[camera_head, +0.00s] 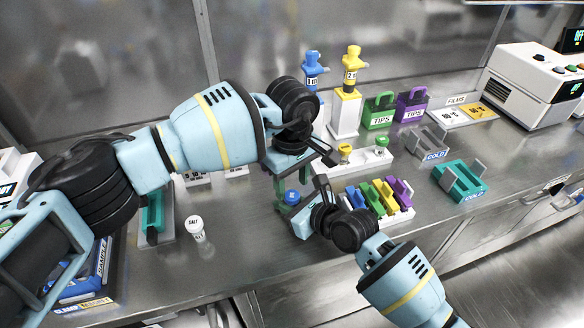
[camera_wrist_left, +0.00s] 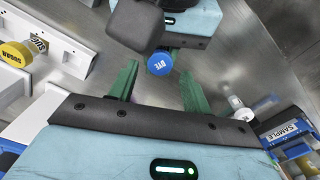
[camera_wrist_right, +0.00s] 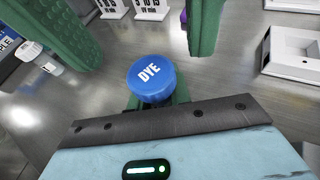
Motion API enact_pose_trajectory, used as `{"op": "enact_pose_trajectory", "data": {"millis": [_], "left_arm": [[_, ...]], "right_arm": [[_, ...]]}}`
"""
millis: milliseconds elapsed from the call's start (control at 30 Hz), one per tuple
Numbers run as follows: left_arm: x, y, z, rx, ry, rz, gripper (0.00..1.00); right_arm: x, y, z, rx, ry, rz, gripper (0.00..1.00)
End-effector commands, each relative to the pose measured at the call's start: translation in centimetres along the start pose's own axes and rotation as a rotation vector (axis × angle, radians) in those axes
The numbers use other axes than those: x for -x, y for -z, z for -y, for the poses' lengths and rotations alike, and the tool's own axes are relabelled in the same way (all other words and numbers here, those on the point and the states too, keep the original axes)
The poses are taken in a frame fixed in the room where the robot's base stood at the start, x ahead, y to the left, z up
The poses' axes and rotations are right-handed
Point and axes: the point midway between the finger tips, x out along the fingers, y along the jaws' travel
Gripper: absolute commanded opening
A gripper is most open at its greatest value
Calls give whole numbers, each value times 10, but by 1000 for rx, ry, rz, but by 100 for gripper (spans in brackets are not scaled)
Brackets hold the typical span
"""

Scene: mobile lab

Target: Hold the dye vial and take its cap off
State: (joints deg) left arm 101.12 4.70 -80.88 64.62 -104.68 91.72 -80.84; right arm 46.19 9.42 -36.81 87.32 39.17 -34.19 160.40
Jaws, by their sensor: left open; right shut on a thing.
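The dye vial has a blue cap (camera_head: 292,196) marked DYE. It also shows in the left wrist view (camera_wrist_left: 160,64) and the right wrist view (camera_wrist_right: 151,75). My right gripper (camera_wrist_right: 158,101) is shut on the vial just below the cap; the vial's body is mostly hidden. My left gripper (camera_wrist_left: 159,72) is open above the vial, its green fingers on either side of the cap with gaps between. In the right wrist view those left fingers hang down, large, at the top. The cap is on the vial.
A white-capped salt vial (camera_head: 196,228) stands to the left. A white rack (camera_head: 362,158) holds yellow-capped and green-capped vials behind. Teal cold block (camera_head: 461,184) sits farther right.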

Motion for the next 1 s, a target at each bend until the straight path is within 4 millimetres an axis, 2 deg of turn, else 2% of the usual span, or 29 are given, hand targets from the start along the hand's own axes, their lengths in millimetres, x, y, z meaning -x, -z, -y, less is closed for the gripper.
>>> {"op": "enact_pose_trajectory", "data": {"millis": [100,233,600,933,1000], "left_arm": [[-15,0,0,0,2,2,49],[-25,0,0,0,0,0,49],[-29,0,0,0,0,0,47],[-28,0,0,0,0,0,4],[-28,0,0,3,0,0,3]], "right_arm": [[0,0,0,0,0,-1,0],[0,0,0,0,0,-1,0],[0,0,0,0,0,-1,0],[0,0,0,0,0,-1,0],[0,0,0,0,0,-1,0]]}}
